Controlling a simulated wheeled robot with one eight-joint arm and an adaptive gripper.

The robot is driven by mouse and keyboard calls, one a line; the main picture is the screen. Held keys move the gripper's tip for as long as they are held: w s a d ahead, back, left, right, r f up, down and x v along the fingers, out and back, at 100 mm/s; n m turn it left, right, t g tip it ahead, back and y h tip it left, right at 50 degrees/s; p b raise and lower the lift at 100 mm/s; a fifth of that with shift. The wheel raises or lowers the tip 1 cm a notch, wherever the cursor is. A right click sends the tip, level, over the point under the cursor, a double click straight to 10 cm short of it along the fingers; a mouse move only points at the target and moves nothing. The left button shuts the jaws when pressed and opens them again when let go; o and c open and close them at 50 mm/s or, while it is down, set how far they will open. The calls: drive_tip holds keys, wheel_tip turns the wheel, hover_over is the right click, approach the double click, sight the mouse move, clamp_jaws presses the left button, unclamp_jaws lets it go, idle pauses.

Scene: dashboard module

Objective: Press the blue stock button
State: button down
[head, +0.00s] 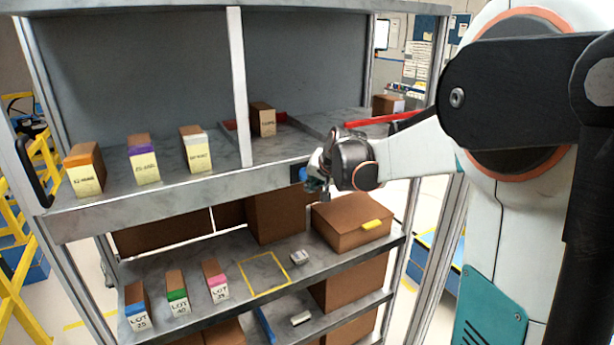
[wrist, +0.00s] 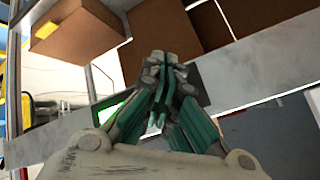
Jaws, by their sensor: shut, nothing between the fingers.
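A small blue button (head: 303,174) shows on the front rail of the upper shelf (head: 215,185), just left of my gripper in the head view. My gripper (head: 321,192) is in front of that rail, with its fingers shut and empty. In the wrist view my gripper (wrist: 164,62) has its fingers together in front of the grey rail (wrist: 245,78). A dark plate (wrist: 203,86) shows partly behind the fingers. The blue button cannot be made out in the wrist view; the fingers may hide it. Whether the fingertips touch anything cannot be told.
Labelled boxes stand on the upper shelf, such as a purple-topped one (head: 144,165). A lower shelf holds several LOT boxes, a yellow square outline (head: 264,275) and a brown carton (head: 350,222) below my gripper. A white post (head: 238,90) rises from the upper shelf.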

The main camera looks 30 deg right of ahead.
drive_tip(key=s, duration=0.5)
drive_tip(key=shift+d, duration=0.1)
idle(0.8)
